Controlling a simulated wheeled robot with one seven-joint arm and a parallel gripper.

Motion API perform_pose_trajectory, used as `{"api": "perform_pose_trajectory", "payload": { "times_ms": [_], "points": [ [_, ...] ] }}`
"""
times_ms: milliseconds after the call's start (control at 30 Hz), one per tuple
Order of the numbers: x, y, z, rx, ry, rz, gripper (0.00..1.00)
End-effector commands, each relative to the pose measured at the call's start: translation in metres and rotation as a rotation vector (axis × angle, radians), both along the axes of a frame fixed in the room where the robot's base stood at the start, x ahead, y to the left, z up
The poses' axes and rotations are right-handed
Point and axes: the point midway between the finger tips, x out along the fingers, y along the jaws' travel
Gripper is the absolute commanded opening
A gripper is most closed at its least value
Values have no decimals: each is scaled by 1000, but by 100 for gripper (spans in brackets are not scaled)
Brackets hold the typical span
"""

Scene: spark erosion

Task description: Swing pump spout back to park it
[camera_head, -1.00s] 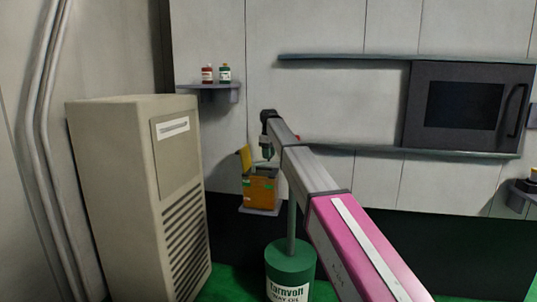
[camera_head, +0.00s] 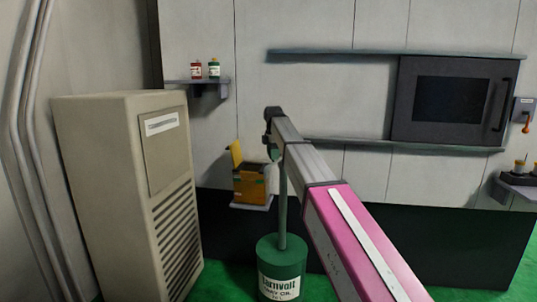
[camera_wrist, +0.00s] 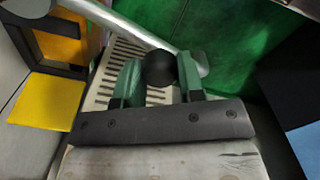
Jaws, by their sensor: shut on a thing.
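A green drum (camera_head: 281,270) labelled as oil stands on the green floor, with an upright pump column (camera_head: 283,205) rising from its top. My gripper (camera_head: 274,153) is near the column's top, just right of an orange box (camera_head: 251,188) with a raised yellow lid. In the wrist view my gripper (camera_wrist: 160,72) has its green fingers shut on a black ball knob (camera_wrist: 159,69) at the grey spout pipe (camera_wrist: 130,27). The pipe runs to the upper left, past the box's yellow and orange side (camera_wrist: 60,45). The spout is mostly hidden by my arm in the head view.
A beige louvred cabinet (camera_head: 125,190) stands at the left. A shelf (camera_head: 197,83) with two small bottles is on the wall above the box. A dark windowed panel (camera_head: 450,100) is at the right. Green floor is open right of the drum.

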Motion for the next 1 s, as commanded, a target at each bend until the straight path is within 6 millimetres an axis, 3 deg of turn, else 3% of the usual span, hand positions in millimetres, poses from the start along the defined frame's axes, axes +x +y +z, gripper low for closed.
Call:
{"api": "perform_pose_trajectory", "payload": {
  "times_ms": [767, 800, 867, 1000],
  "points": [
    [-4, -14, 1, -2, 1, 106, 0],
    [-4, -14, 1, -2, 1, 106, 42],
    [-4, -14, 1, -2, 1, 105, 61],
    [-4, -13, 0, -1, 0, 105, 61]
  ]
}}
